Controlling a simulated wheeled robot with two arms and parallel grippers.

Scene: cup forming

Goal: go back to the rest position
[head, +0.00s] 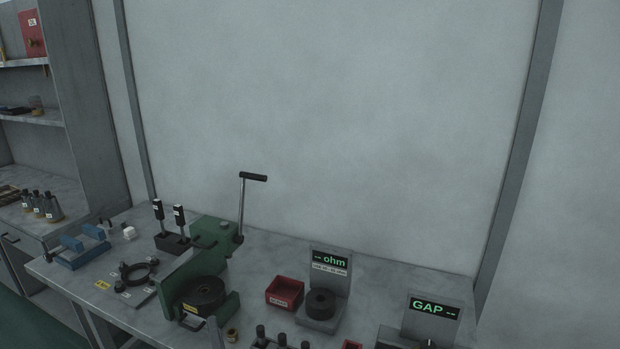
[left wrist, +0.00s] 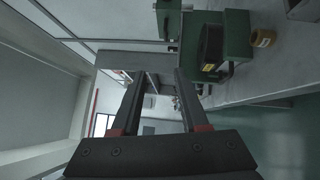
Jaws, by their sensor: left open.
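My left gripper (left wrist: 159,77) shows in the left wrist view with its two dark fingers apart and nothing between them. It is beside the green press (head: 205,262), which shows at the upper right of that view (left wrist: 237,38). In the head view a narrow grey piece at the bottom edge, just in front of the press, may be part of my left gripper; too little shows to be sure. My right gripper is in neither view.
The bench holds a black ring (head: 203,293) in the press, a brass cup (head: 232,335), a red bin (head: 284,293), an ohm meter stand (head: 329,263), a GAP display (head: 434,307) and a blue fixture (head: 78,250). Shelves (head: 30,117) stand at left. The wall behind is bare.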

